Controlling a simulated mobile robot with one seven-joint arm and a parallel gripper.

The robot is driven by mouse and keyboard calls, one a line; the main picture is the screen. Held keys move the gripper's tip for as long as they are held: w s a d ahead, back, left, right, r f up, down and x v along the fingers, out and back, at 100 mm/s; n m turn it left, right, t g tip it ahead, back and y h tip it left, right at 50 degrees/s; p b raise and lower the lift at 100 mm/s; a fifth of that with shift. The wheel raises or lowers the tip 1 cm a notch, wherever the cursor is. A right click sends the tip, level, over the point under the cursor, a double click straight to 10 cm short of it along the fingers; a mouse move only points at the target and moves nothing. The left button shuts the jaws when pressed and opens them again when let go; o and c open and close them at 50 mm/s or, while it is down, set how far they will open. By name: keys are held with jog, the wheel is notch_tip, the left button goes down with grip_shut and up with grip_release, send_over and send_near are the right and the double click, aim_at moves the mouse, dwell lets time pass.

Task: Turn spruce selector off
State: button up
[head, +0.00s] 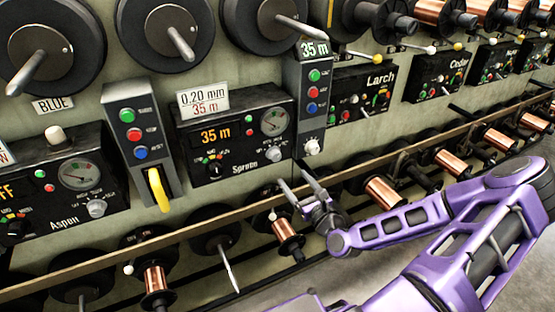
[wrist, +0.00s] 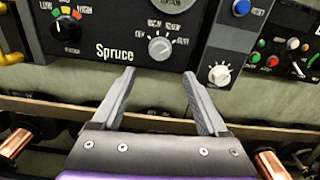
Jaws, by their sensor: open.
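The Spruce panel (head: 237,138) is a black box on the wall with a lit orange "35 m" display and a round gauge. Its selector (head: 272,155) is a light grey knob at the panel's lower right. In the wrist view the selector (wrist: 160,47) sits centrally above the fingertips, with small labels around it; its exact setting is hard to read. My gripper (head: 293,180) is open and empty, just below and right of the selector in the head view. In the wrist view its fingers (wrist: 159,75) are spread under the selector, apart from it.
A black knob (wrist: 67,30) is left of the Spruce name. A grey button column (head: 312,100) with a white knob stands right of the panel, and another with a yellow handle (head: 158,190) stands left. A rail (head: 185,232) and copper spools (head: 287,232) run below.

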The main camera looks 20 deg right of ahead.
aim_at(277, 158)
jog(key=w, duration=1.1)
jog(key=shift+w+a+b, duration=0.2)
jog(key=shift+w+b, duration=0.1)
jog(key=shift+w, duration=0.05)
jog(key=shift+c, duration=0.3)
grip_shut()
